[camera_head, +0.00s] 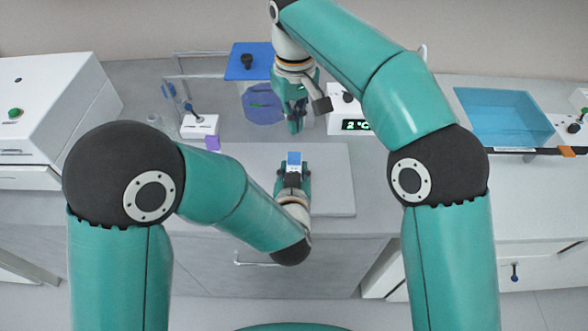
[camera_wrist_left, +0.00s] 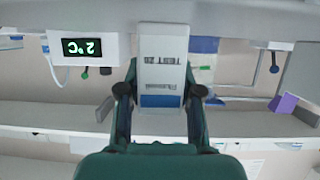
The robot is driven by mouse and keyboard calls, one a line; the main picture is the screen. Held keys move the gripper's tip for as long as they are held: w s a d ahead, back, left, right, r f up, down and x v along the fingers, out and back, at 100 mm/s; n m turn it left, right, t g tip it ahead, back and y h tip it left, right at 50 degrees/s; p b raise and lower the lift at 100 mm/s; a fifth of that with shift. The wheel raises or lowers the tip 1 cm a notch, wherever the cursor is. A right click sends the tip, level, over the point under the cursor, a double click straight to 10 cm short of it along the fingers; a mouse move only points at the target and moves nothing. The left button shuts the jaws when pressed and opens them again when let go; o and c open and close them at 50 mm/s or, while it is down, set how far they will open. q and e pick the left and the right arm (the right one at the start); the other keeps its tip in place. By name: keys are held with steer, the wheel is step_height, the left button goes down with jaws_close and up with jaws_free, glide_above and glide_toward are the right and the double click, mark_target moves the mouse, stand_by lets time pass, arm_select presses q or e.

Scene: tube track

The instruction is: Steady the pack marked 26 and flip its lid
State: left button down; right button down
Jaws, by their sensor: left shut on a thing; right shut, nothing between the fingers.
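The pack (camera_head: 294,157) is a small white box with a blue part, over the light board in the head view. In the left wrist view the pack (camera_wrist_left: 163,58) shows upside-down print and a blue band at its lower end. The print is too blurred to read surely, and I cannot make out whether the lid is open. My left gripper (camera_head: 293,173) is shut on the pack, one finger on each side. My right gripper (camera_head: 296,127) is shut and empty, behind and above the pack, apart from it in the head view.
The light board (camera_head: 335,180) lies on the counter. Behind stand a blue-lidded clear container (camera_head: 237,62) and a display box reading 2 °C (camera_head: 355,125). A purple block (camera_head: 212,143) is at left, a blue bin (camera_head: 500,115) at right, a white machine (camera_head: 45,105) far left.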

steer(key=shift+r, duration=0.5)
arm_select(q)
steer(key=c, duration=0.7)
jaws_free()
